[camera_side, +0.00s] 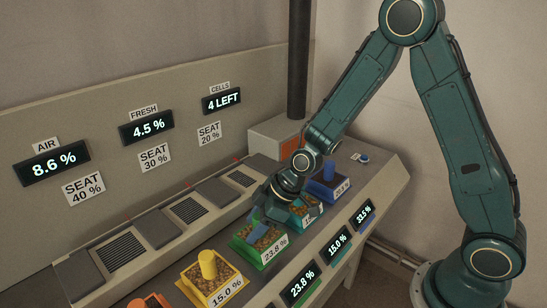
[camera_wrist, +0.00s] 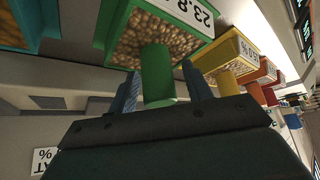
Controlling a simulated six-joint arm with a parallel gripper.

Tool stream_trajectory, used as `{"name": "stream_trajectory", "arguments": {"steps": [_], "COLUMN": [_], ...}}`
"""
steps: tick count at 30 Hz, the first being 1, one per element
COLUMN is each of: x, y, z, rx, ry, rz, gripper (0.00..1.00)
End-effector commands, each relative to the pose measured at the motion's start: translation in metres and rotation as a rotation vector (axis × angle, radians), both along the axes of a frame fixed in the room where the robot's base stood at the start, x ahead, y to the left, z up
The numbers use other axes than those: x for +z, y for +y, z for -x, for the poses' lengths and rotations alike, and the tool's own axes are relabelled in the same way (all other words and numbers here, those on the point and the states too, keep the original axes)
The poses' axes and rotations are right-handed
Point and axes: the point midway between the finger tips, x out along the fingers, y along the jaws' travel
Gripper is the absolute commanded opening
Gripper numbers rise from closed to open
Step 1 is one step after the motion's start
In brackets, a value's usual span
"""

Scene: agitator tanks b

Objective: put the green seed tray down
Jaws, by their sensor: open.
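The green seed tray (camera_side: 250,252), filled with brown seeds and with a white 23.8 % label, stands in the row on the console's front ledge. In the wrist view its seed-filled box (camera_wrist: 112,28) is at the top and its green post (camera_wrist: 157,78) points toward my wrist. My gripper (camera_side: 259,229) is over this tray. In the wrist view its open jaws (camera_wrist: 163,82) have one finger on each side of the post, apparently with slight gaps. In the side view the gripper hides most of the post.
A yellow tray (camera_side: 202,292) and an orange one (camera_side: 150,302) stand to the left; a teal tray (camera_side: 308,218) and a blue one (camera_side: 330,190) stand close on the right. Grated seats (camera_side: 120,250) line the ledge behind. Displays (camera_side: 300,284) sit along the front.

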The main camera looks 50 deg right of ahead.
Motion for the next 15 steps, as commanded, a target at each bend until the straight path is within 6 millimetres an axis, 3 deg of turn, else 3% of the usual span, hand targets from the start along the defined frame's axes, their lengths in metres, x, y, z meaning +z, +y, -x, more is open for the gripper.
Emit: {"name": "stream_trajectory", "arguments": {"steps": [15], "x": [0.039], "y": [-0.017], "z": [0.016], "rx": [-0.002], "ry": [-0.005], "rz": [0.0], "gripper": [0.5]}}
